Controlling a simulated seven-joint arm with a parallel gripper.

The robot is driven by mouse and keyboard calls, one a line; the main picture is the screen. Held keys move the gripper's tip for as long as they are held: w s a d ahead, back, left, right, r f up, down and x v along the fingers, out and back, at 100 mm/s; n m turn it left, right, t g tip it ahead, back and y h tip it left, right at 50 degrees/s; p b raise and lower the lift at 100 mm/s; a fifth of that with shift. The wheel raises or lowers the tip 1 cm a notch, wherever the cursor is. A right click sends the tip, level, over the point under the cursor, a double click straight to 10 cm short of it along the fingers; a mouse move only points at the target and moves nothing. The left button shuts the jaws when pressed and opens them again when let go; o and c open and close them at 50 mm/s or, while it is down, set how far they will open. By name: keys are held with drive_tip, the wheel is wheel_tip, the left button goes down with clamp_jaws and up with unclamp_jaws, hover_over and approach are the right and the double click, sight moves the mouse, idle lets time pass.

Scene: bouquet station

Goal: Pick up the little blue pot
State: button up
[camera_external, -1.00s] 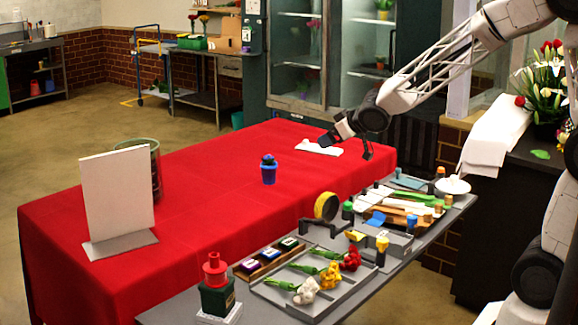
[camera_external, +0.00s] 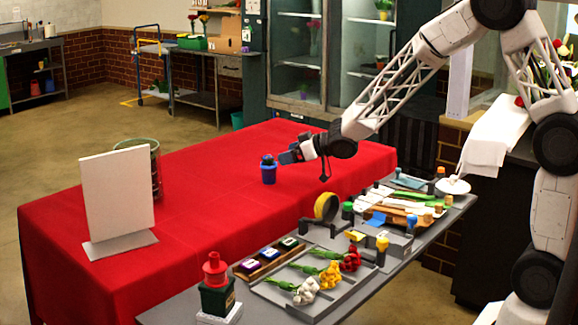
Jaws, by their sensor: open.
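The little blue pot (camera_external: 268,174) stands upright on the red-covered table, with something dark in its top. My gripper (camera_external: 287,158) is just right of the pot, level with its upper part, its fingers pointing left toward it. The gripper is open. The finger tips are small and partly overlap the pot's right edge in this view, so I cannot tell whether they touch it or reach around it.
A grey bench (camera_external: 180,312) in front carries flower trays, a tape ring (camera_external: 326,206) and a red-topped green container (camera_external: 216,295). The red cloth (camera_external: 200,215) around the pot is clear.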

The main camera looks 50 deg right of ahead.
sight(268, 156)
drive_tip(key=shift+x, duration=1.3)
drive_tip(key=shift+w, duration=0.15)
drive_tip(key=shift+x, duration=2.45)
drive_tip(key=c, duration=1.2)
drive_tip(key=shift+r, duration=0.2)
